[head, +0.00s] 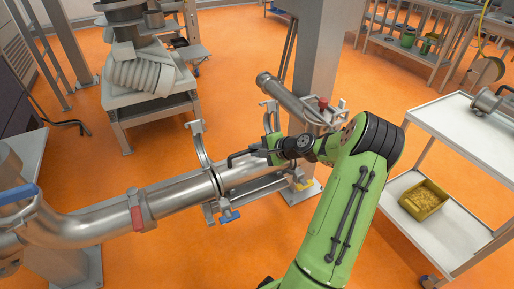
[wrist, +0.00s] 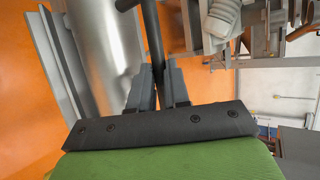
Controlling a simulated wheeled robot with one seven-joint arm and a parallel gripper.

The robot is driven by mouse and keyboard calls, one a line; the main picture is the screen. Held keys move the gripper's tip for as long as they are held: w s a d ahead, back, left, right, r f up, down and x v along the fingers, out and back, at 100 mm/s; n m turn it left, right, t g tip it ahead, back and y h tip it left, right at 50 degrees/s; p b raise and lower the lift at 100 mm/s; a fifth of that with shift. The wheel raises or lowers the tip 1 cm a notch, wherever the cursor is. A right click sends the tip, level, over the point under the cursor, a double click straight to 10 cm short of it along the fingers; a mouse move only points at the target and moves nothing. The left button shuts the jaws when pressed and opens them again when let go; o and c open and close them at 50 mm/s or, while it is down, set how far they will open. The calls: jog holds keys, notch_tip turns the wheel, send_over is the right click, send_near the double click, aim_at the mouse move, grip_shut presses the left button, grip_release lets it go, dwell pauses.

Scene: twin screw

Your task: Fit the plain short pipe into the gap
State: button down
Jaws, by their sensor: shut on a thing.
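The short pipe (head: 243,171) is plain bare metal and lies in line with the fixed pipe (head: 178,194) to its left, over the cradle rails. It shows large in the wrist view (wrist: 105,60). My gripper (head: 262,153) is above its right part, shut on a black bar handle (wrist: 153,40) that stands out from the pipe. The fingers (wrist: 158,88) in the wrist view pinch this bar. Two curved clamp halves (head: 199,142) stand open behind the pipe. The pipe's right end is partly hidden by my gripper and arm, so I cannot tell how it seats there.
Another pipe piece (head: 290,98) slants behind my gripper near a grey post (head: 312,60). A blue-handled valve or lever (head: 229,216) sits below the cradle. A white cart (head: 465,133) with a yellow bin (head: 423,200) stands right. Orange floor is clear in front.

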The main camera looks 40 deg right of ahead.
jog(key=shift+w+f, duration=0.1)
jog(key=shift+f, duration=0.4)
dwell(0.3)
jog(key=c, duration=1.1)
grip_release()
jog(key=shift+o, duration=0.4)
jog(key=shift+f, duration=0.15)
jog(key=p+v, duration=0.4)
jog(key=v, duration=1.2)
jog(key=shift+a, duration=0.1)
